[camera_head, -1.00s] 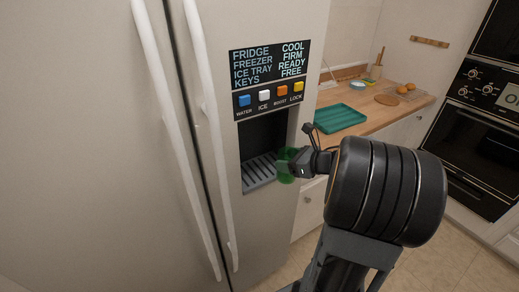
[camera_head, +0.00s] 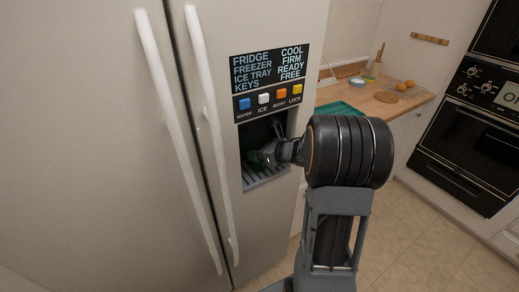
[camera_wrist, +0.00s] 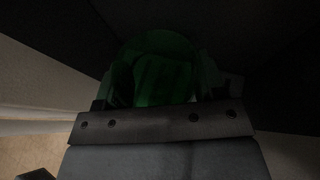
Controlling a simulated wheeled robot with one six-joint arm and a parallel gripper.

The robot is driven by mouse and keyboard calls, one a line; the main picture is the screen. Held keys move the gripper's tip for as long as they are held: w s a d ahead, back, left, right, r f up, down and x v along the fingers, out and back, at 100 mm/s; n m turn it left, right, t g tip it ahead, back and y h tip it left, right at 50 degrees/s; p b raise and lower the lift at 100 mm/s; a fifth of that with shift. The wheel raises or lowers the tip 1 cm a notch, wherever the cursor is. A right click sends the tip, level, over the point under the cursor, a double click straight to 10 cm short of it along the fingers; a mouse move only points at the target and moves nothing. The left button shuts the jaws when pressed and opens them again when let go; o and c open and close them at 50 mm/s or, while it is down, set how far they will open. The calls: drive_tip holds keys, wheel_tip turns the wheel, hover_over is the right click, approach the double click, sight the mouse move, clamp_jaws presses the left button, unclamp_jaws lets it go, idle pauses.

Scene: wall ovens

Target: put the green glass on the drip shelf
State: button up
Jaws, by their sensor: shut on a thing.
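The green glass (camera_wrist: 160,68) is between the fingers of my gripper in the wrist view, dark and see-through. In the head view my gripper (camera_head: 268,155) reaches into the dispenser recess of the fridge, and little of the glass shows there. The drip shelf (camera_head: 264,178) is the grey slatted tray at the bottom of the recess. My gripper is shut on the glass above the shelf. I cannot tell whether the base of the glass touches the slats.
The fridge panel has several coloured buttons (camera_head: 270,97) above the recess. Two long white door handles (camera_head: 212,130) stand out to the left. A wooden counter (camera_head: 385,108) with a teal tray (camera_head: 338,109) lies to the right, and a wall oven (camera_head: 465,140) stands beyond.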

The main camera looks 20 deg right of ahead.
drive_tip(key=shift+f+b, duration=0.2)
drive_tip(key=shift+b, duration=0.1)
drive_tip(key=o, duration=1)
drive_tip(key=shift+r, duration=0.15)
drive_tip(key=shift+s+r+p, duration=0.1)
drive_tip(key=shift+r+p, duration=0.05)
drive_tip(key=shift+p, duration=0.2)
drive_tip(key=b+v, duration=0.2)
drive_tip(key=v, duration=0.9)
drive_tip(key=shift+s+d+b, duration=0.25)
drive_tip(key=shift+s+b, duration=0.05)
drive_tip(key=shift+s, duration=0.05)
